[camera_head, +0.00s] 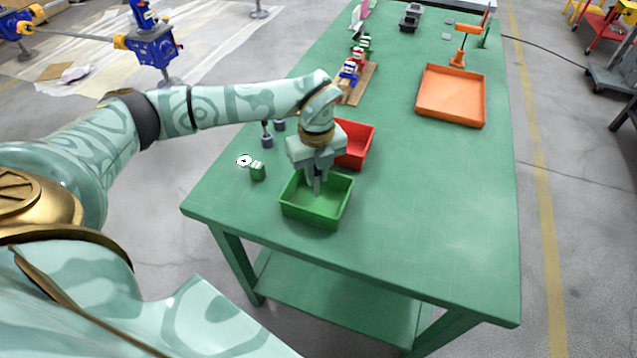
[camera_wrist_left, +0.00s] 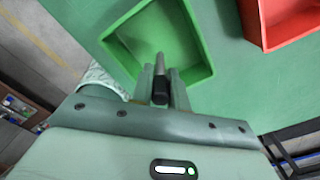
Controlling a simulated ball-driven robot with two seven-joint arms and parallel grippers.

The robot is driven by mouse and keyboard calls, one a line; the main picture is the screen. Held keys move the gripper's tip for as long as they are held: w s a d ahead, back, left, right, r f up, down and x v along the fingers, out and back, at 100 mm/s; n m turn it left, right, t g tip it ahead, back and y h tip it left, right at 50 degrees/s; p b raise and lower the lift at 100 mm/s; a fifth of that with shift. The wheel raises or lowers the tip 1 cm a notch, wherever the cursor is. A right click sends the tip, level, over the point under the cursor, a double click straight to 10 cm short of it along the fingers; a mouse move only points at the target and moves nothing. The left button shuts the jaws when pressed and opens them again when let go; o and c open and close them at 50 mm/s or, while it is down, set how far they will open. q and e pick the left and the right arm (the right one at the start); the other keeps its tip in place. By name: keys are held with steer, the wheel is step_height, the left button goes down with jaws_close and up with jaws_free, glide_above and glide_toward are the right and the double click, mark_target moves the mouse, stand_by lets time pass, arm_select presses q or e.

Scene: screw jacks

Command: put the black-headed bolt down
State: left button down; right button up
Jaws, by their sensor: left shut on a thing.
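My left gripper (camera_head: 315,180) is over the green bin (camera_head: 308,217), with its fingers pointing down toward the bin's interior. It is shut on the black-headed bolt. In the left wrist view the bolt's black head (camera_wrist_left: 160,92) sits between the two fingers, and its grey shank (camera_wrist_left: 160,63) points out beyond them toward the green bin (camera_wrist_left: 192,40). In the head view the gripper mostly hides the bolt. I cannot tell whether the bolt touches the bin floor. The visible bin floor looks empty. My right gripper is in neither view.
A red bin (camera_head: 361,145) stands just behind the green one. A small green jack (camera_head: 258,172) and dark grey pieces (camera_head: 267,140) stand to the left. A wooden board (camera_head: 360,85) with coloured jacks and an orange tray (camera_head: 450,113) are farther back. The table's right front is clear.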

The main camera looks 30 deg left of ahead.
mark_target(317, 194)
arm_select(q)
step_height(317, 194, down, 4)
steer(key=shift+w+r+b, duration=0.15)
steer(key=shift+r+b, duration=0.05)
steer(key=shift+b, duration=0.4)
steer(key=c, duration=1.4)
jaws_free()
steer(key=shift+o, duration=0.2)
step_height(317, 194, up, 12)
steer(key=p, duration=0.3)
steer(key=shift+r, duration=0.1)
